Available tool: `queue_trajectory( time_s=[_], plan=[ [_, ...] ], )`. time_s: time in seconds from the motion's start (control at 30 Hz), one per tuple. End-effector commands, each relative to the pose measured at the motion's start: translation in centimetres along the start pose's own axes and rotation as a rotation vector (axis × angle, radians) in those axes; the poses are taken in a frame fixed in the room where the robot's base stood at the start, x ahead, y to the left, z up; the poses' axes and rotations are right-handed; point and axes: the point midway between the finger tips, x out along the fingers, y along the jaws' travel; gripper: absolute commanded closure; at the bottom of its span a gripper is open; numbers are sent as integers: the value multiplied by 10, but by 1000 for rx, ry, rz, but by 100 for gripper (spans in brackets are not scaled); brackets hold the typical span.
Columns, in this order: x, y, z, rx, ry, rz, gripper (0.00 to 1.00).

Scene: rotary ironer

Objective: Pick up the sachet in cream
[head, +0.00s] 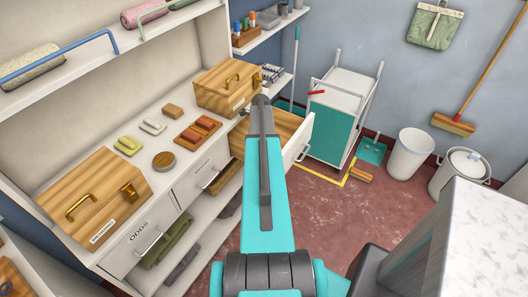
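A small cream, pillow-like piece (152,126) lies on the white counter; it looks like the sachet in cream. A yellow-green piece (128,145) of similar shape lies to its left and nearer. My teal and grey arm reaches forward up the middle of the head view. Its dark far end (262,101) is over the open drawer, to the right of and apart from the cream piece. The fingers cannot be made out, so whether my gripper is open or holds anything is not visible.
On the counter stand a latched wooden box (97,202), a second wooden box (228,89), a round wooden piece (164,160) and a tray with red-brown blocks (198,133). A drawer (296,141) stands pulled out.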

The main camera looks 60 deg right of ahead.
Motion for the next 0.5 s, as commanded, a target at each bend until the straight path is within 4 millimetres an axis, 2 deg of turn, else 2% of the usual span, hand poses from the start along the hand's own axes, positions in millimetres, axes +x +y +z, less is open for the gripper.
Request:
queue_trajectory(
  time_s=[0.27, 0.37, 0.5],
  plan=[
    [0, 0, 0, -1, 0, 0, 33],
    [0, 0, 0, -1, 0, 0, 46],
    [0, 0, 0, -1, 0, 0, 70]
  ],
)
